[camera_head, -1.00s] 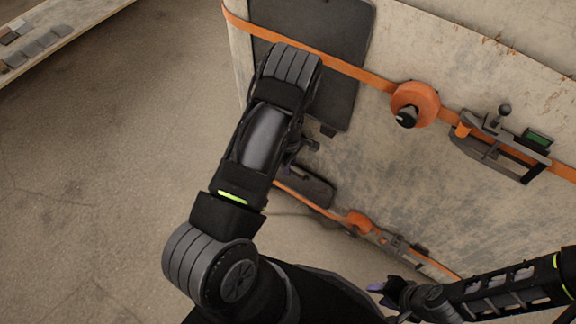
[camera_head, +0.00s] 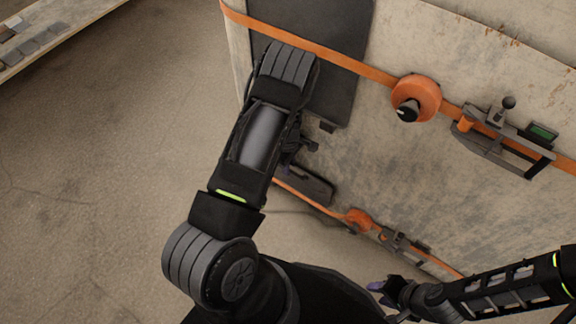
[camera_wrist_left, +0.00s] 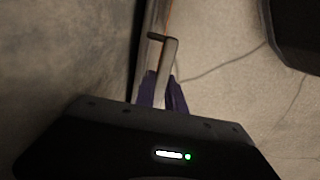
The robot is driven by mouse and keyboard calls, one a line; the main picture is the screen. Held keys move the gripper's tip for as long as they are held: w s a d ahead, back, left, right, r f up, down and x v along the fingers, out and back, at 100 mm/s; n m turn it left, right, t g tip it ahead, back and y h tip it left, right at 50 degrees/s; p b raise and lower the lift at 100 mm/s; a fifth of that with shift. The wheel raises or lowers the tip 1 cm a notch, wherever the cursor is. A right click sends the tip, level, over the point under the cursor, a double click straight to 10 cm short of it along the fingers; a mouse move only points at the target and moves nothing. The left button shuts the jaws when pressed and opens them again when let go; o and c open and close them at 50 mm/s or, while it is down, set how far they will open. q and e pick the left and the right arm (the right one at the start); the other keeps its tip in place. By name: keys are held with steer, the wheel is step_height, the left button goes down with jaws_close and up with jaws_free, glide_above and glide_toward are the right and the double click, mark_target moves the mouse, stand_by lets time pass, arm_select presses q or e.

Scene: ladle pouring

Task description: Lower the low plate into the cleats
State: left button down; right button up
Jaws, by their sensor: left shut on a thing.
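My left gripper (camera_wrist_left: 162,88) has purple fingers shut on a pale grey handle (camera_wrist_left: 168,60) with a dark crosspiece at its top. In the head view the left gripper (camera_head: 290,166) is mostly hidden behind my own forearm, near the panel's lower part. A small dark low plate (camera_head: 312,188) lies along the lower orange strap, just right of and below that gripper. I cannot tell whether the handle belongs to it. The cleats cannot be made out clearly. My right gripper (camera_head: 377,286) shows a purple finger at the lower right; its opening is unclear.
A large pale panel (camera_head: 360,170) carries a big dark plate (camera_head: 335,40) under an upper orange strap. Orange reels (camera_head: 418,92) (camera_head: 358,219) and a grey frame with a green display (camera_head: 541,133) sit along the straps. Open floor (camera_head: 90,180) lies left.

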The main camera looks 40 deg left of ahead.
arm_select(q)
steer(key=shift+w+r, duration=0.1)
steer(key=shift+w, duration=0.3)
stand_by(0.8)
steer(key=shift+s+f+b, duration=0.2)
steer(key=shift+f+b, duration=0.5)
steer(key=shift+f, duration=0.65)
steer(key=shift+s, duration=0.1)
steer(key=shift+a+f+b, duration=0.45)
steer(key=shift+f+b, duration=0.15)
steer(key=shift+b, duration=0.1)
steer(key=c, duration=1.3)
jaws_free()
